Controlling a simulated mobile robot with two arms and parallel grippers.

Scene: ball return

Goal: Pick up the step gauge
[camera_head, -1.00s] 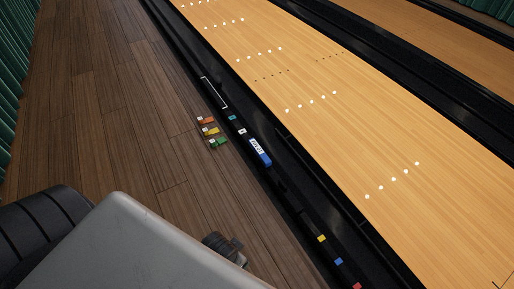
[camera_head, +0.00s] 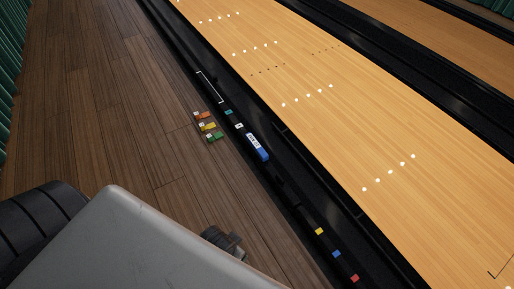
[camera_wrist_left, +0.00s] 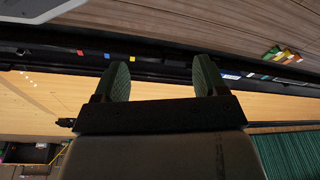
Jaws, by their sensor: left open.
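A small stepped piece in orange, yellow and green (camera_head: 208,127), with small white labels, lies on the wooden floor beside the black gutter edge. It looks like the step gauge. It also shows at the upper right of the left wrist view (camera_wrist_left: 281,55). My left gripper (camera_wrist_left: 161,78) is open and empty in the left wrist view, its two fingers well apart. The stepped piece is off to the right of the fingers there and apart from them. My right gripper is not in view.
A blue item with a white label (camera_head: 257,147) sits on the black edge strip (camera_head: 290,200). Coloured squares mark the strip lower down. The pale lane (camera_head: 370,130) lies to the right. The brown floor (camera_head: 110,100) at left is clear.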

